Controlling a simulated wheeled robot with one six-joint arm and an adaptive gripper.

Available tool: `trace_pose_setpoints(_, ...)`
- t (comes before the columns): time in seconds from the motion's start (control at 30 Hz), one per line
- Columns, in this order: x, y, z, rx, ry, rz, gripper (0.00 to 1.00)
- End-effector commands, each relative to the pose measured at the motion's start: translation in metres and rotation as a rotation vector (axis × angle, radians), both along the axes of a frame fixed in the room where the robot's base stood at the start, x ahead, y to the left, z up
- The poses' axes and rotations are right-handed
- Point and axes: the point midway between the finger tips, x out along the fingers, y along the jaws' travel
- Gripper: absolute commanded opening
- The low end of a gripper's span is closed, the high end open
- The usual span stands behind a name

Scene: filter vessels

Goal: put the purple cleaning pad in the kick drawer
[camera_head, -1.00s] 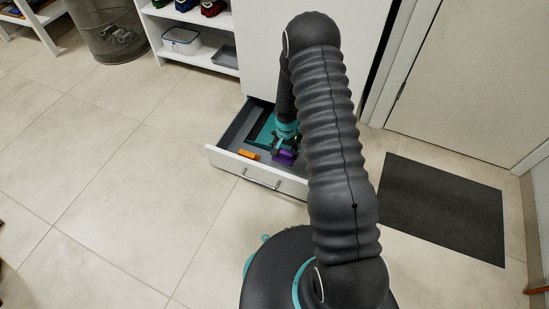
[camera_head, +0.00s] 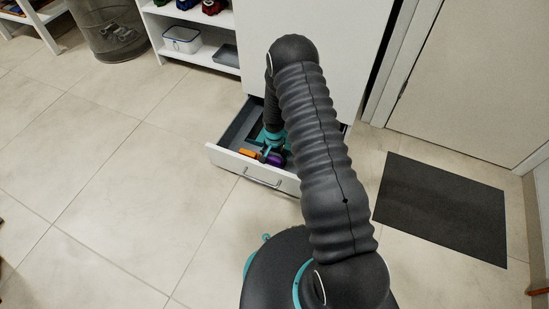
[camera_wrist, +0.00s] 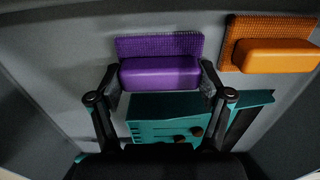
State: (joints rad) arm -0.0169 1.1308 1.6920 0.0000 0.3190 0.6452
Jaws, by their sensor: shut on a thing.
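The purple cleaning pad (camera_wrist: 160,72) is between the fingers of my gripper (camera_wrist: 160,85) in the wrist view, with a finger at each end. My gripper is shut on it. In the head view the purple pad (camera_head: 276,160) shows inside the open kick drawer (camera_head: 225,160), near the front panel. My gripper (camera_head: 270,150) reaches down into the drawer there, partly hidden by my arm. The grey drawer floor (camera_wrist: 70,55) lies around the pad in the wrist view. I cannot tell whether the pad touches the floor.
An orange pad (camera_wrist: 277,50) lies in the drawer to the right of the purple one in the wrist view; it also shows in the head view (camera_head: 248,153). A white shelf unit (camera_head: 200,55) stands behind left. A dark mat (camera_head: 440,208) lies right. Floor left of the drawer is clear.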

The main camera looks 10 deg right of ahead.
Motion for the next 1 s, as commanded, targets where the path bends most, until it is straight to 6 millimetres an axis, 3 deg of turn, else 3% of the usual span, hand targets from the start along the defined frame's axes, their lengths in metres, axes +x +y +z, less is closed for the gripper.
trace_pose_setpoints(0.13,0.0,0.0,-0.005,0.0,0.0,0.0,0.5)
trace_pose_setpoints(0.17,0.0,0.0,-0.003,0.0,0.0,0.0,0.86)
trace_pose_setpoints(0.23,0.0,0.0,-0.003,0.0,0.0,0.0,1.0)
trace_pose_setpoints(0.67,0.0,0.0,0.003,0.0,0.0,0.0,1.0)
trace_pose_setpoints(0.77,0.001,0.0,0.014,0.0,-0.003,0.0,1.0)
trace_pose_setpoints(1.0,0.001,0.0,0.061,0.0,-0.004,0.0,1.0)
